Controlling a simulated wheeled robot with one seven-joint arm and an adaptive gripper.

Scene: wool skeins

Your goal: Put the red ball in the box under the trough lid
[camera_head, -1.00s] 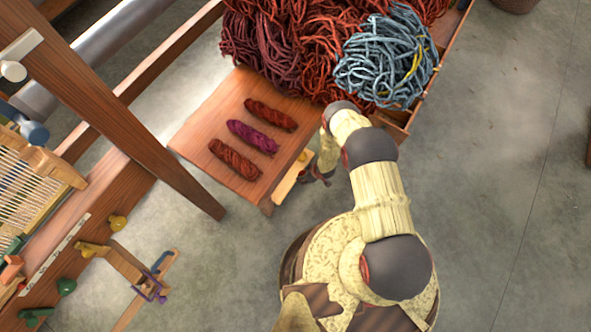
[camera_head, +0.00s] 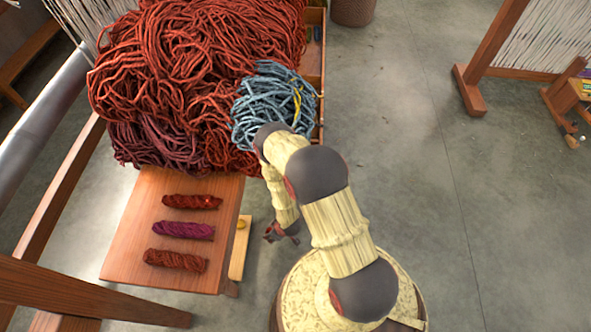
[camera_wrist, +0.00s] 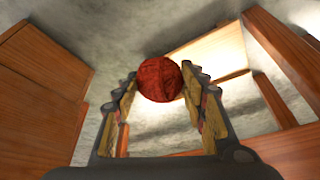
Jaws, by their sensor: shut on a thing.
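The red ball (camera_wrist: 160,80) is a dark red, wound-looking ball. It sits between the fingertips of my gripper (camera_wrist: 162,84), which is shut on it. In the head view my gripper (camera_head: 281,232) hangs just right of the wooden board and the ball cannot be made out. The board (camera_head: 128,240) carries three wool skeins, red, purple and red. I cannot tell whether this board is the trough lid. The trough (camera_head: 312,60) is wooden and heaped with red, plum and blue-grey wool. I cannot clearly make out the box.
A light plank (camera_head: 239,252) with a yellow knob stands at the board's right edge. The blue-grey wool (camera_head: 272,100) lies close behind my arm. Loom beams (camera_head: 90,288) cross the lower left. Wooden panels (camera_wrist: 38,95) flank my gripper in the wrist view.

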